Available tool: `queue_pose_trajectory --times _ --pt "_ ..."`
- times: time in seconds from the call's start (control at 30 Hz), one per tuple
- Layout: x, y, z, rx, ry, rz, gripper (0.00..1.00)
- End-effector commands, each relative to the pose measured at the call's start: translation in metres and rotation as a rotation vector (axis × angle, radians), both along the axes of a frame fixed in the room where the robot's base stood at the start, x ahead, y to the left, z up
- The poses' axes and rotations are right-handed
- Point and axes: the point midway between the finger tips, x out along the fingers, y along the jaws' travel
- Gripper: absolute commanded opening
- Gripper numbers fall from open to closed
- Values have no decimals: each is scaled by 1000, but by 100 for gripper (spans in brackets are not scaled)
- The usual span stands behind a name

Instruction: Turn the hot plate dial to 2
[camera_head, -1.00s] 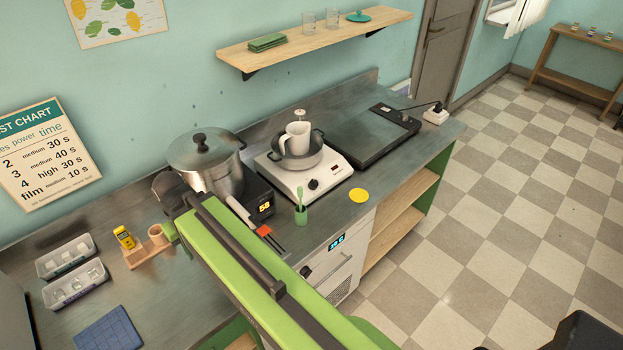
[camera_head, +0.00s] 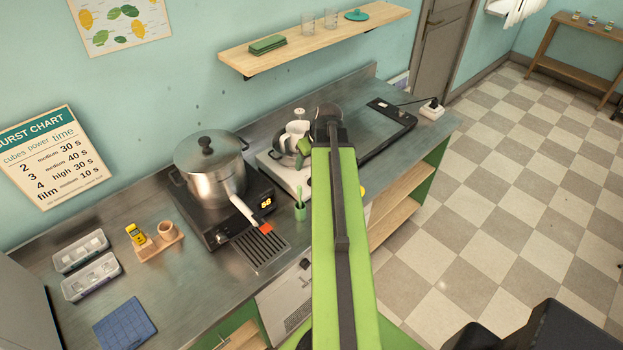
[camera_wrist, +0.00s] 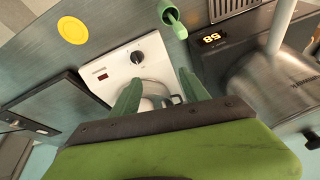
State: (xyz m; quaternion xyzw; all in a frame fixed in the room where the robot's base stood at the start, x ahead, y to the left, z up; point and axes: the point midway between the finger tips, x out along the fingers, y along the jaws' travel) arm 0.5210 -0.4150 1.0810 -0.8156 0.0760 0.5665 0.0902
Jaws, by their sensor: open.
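The white hot plate (camera_head: 266,160) is partly hidden behind my arm in the head view. In the wrist view, the hot plate (camera_wrist: 112,65) shows its black dial (camera_wrist: 137,58) and a small red display (camera_wrist: 103,76); the dial's setting is too small to read. A pan with a white pitcher (camera_head: 297,130) stands on the hot plate. My gripper (camera_wrist: 158,88) is open and empty. Its green fingers are seen over the pan area in the wrist view, with the dial beyond their tips, apart from them.
A large lidded pot (camera_head: 212,165) stands on a black cooker with a lit display (camera_head: 266,202), its handle sticking out. A green cup (camera_head: 300,210) with a brush stands near the hot plate. A yellow disc (camera_wrist: 72,29) lies on the counter. A dark flat device (camera_head: 388,135) lies right.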

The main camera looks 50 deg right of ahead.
Motion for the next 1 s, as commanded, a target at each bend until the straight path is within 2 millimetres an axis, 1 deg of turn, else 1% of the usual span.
queue_pose_trajectory --times 0.03,0.1,0.13,0.23,0.37,0.47,0.57,0.67,1.0 --pt "-14 -23 3 -9 -15 -21 53" --pt "-26 -40 5 -19 -29 -34 53" --pt "-29 -45 5 -22 -34 -36 53" --pt "-34 -52 6 -28 -39 -41 53" --pt "-34 -52 3 -28 -39 -40 53" --pt "-31 -52 -4 -28 -38 -40 53" --pt "-27 -53 -17 -28 -38 -39 53" --pt "-20 -54 -36 -27 -39 -39 53" --pt "9 -59 -107 -28 -38 -40 53"
